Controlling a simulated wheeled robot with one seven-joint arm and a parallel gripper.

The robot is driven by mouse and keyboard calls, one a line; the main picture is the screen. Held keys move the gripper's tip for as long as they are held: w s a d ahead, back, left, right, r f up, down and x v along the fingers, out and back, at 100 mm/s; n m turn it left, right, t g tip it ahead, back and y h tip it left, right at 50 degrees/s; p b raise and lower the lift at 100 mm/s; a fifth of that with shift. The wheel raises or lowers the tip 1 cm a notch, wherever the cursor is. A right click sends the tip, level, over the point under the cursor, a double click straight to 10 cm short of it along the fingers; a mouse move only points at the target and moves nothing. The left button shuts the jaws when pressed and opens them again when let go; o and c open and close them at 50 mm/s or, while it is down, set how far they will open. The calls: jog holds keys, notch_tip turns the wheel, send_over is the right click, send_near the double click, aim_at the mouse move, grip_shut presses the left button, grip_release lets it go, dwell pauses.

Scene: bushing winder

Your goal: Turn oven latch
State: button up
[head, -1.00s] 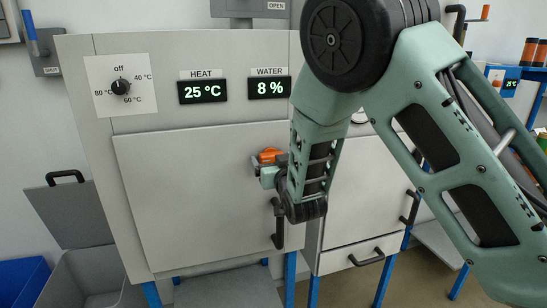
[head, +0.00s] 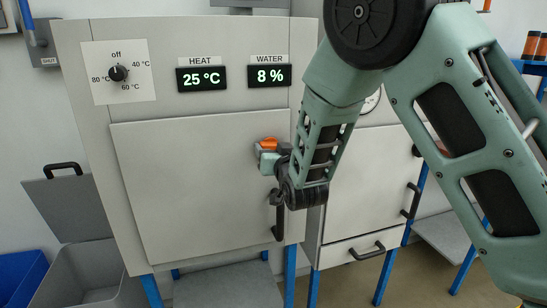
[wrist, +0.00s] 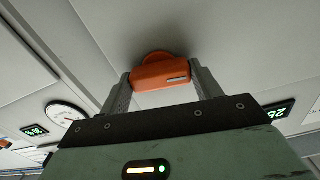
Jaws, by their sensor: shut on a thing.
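The oven (head: 200,190) has a large pale door, shut, with a black vertical handle (head: 279,217) near its right edge. The orange latch (head: 269,143) sits on the door's upper right part. In the wrist view the latch (wrist: 161,73) lies between my two fingers, with its round base against the pale panel. My gripper (head: 265,155) is shut on the latch; it also shows in the wrist view (wrist: 163,85). My wrist hides part of the area right of the latch.
A dial (head: 118,73) points between off and the numbers. Displays read HEAT 25 °C (head: 201,78) and WATER 8 % (head: 269,74). An open grey bin (head: 95,280) stands at lower left beside a blue bin (head: 20,275). A second cabinet (head: 365,190) stands to the right.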

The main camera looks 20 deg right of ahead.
jog(key=m+b, duration=1.6)
jog(key=b, duration=0.9)
jog(key=shift+f, duration=0.1)
jog(key=shift+m+b, duration=0.3)
jog(key=shift+m, duration=0.1)
jog(key=o, duration=1)
jog(key=shift+s, duration=0.1)
